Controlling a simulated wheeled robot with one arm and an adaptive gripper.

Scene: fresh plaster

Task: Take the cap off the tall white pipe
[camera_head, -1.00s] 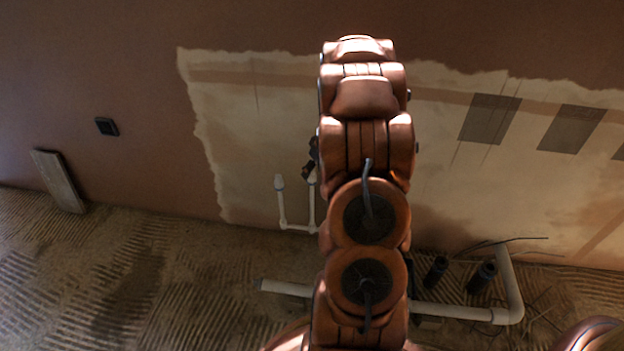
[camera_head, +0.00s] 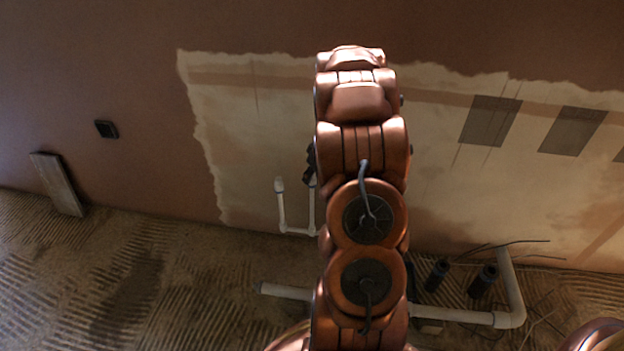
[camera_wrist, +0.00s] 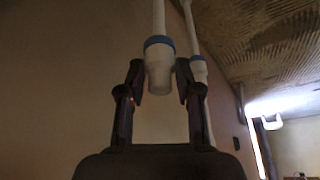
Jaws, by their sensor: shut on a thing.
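Two white upright pipes stand by the wall in the head view, joined at the bottom. The left pipe (camera_head: 281,208) has a white cap (camera_head: 279,184) on top. The right pipe (camera_head: 312,208) has its top hidden by my gripper (camera_head: 309,168), which is mostly behind my arm. In the wrist view, my gripper (camera_wrist: 160,88) has its two dark fingers on either side of a white cap (camera_wrist: 158,72) and is shut on it. A blue ring (camera_wrist: 158,42) sits at the cap's rim, in line with the pipe (camera_wrist: 158,15). The other capped pipe (camera_wrist: 198,70) is just behind to the right.
A thick white pipe (camera_head: 455,313) runs along the ribbed floor and bends up at the right. Two dark cylinders (camera_head: 437,274) stand beside it with loose wires. A board (camera_head: 58,184) leans on the wall at left. Floor at left is clear.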

